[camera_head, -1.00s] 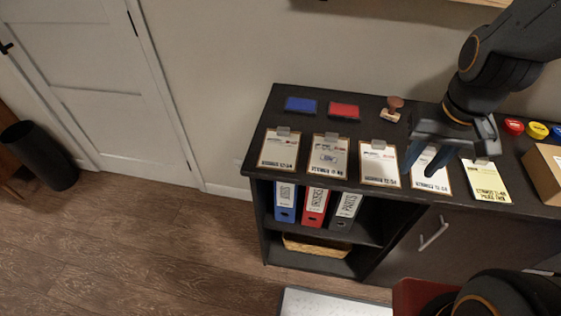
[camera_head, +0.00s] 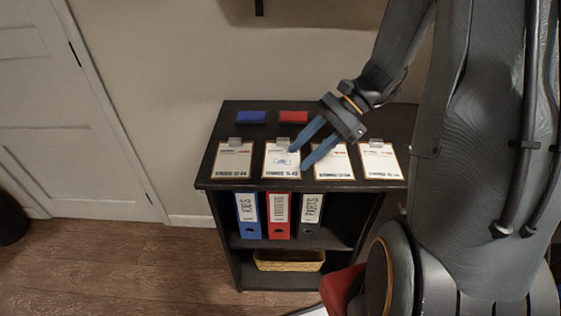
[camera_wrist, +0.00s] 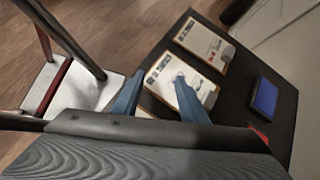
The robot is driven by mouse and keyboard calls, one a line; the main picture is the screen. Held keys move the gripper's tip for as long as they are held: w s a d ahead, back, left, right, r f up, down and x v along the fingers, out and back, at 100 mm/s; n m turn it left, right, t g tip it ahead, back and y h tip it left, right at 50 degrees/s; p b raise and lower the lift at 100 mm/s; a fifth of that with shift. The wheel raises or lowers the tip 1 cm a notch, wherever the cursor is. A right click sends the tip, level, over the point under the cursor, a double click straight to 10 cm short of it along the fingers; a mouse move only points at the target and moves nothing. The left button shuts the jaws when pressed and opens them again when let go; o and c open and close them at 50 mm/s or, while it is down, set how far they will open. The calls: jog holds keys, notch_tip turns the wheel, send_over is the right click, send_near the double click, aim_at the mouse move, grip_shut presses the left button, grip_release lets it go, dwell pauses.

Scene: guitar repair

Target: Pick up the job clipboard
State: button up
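Several clipboards with white sheets and metal clips lie in a row on the dark shelf top. In the head view they are the leftmost clipboard (camera_head: 233,160), the second clipboard (camera_head: 281,163), the third clipboard (camera_head: 333,163) and the right clipboard (camera_head: 380,161). My gripper (camera_head: 297,160) is open, its blue fingers apart over the second clipboard's right part. In the wrist view the open fingers (camera_wrist: 155,98) reach toward the second clipboard (camera_wrist: 172,76), with the leftmost clipboard (camera_wrist: 204,46) beyond. I cannot tell whether the fingers touch it.
A blue stamp pad (camera_head: 251,117) and a red pad (camera_head: 293,117) lie behind the clipboards. Blue, red and grey binders (camera_head: 279,214) stand on the shelf below, above a wicker basket (camera_head: 289,261). A wall is close behind. My arm hides the right side.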

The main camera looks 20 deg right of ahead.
aim_at(285, 139)
jog(key=w+d+m+t+y, duration=0.1)
jog(key=w+d+m, duration=0.1)
jog(key=w+d+m+t+y+b, duration=0.1)
jog(key=w+d+m+t, duration=0.1)
jog(key=w, duration=0.1)
jog(key=w+d+m+t+y, duration=0.1)
jog(key=w+d, duration=0.1)
jog(key=shift+w+f+m+t+y, duration=0.1)
jog(key=shift+w+m+t+y, duration=0.2)
jog(key=shift+w+m, duration=0.1)
jog(key=shift+w+a, duration=0.1)
jog(key=shift+w, duration=0.1)
jog(key=p+x, duration=0.2)
jog(key=x, duration=0.5)
jog(key=shift+a+f, duration=0.15)
jog(key=shift+f, duration=0.05)
grip_shut()
